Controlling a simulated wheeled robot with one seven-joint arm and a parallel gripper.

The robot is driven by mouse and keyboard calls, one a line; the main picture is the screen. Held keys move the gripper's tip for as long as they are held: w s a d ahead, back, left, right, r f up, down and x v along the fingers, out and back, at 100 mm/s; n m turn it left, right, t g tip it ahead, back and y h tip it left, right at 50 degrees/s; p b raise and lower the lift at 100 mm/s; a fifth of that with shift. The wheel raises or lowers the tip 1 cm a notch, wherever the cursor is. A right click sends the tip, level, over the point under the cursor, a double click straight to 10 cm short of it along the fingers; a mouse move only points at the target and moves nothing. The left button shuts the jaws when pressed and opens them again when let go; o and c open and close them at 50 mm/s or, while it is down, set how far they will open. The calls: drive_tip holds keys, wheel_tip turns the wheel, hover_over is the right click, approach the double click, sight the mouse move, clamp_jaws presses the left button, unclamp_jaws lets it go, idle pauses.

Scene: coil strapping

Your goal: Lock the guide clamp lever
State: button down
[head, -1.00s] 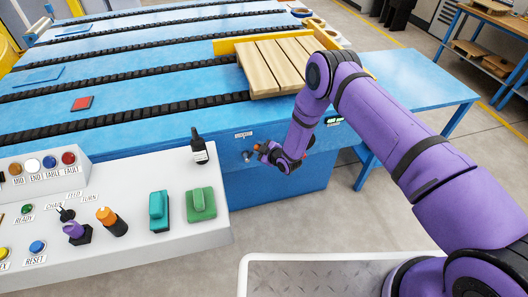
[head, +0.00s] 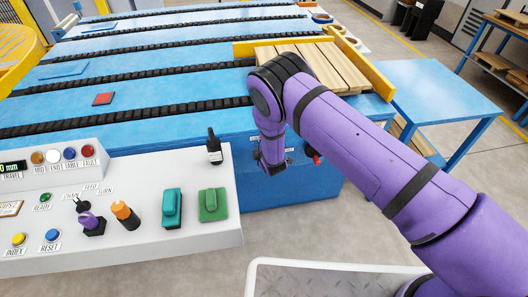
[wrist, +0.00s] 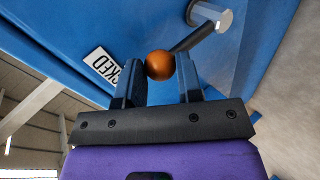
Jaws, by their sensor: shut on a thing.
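The guide clamp lever shows in the wrist view as a dark rod (wrist: 194,37) running from a pale grey hub (wrist: 210,14) to an orange ball knob (wrist: 160,65). The hub is on the blue side panel. My gripper (wrist: 160,76) has its two dark fingers on either side of the knob and is shut on it. In the head view my gripper (head: 271,166) is by the blue conveyor's front side, and my arm hides the lever there.
A red knob (head: 313,155) is just right of my gripper. Wooden boards (head: 340,68) lie on the conveyor behind my arm.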

drive_tip(key=shift+a, duration=0.15)
drive_tip(key=c, duration=0.8)
unclamp_jaws()
drive_tip(key=v, duration=1)
drive_tip(key=shift+s+r, duration=0.15)
drive_tip(key=shift+s, duration=0.15)
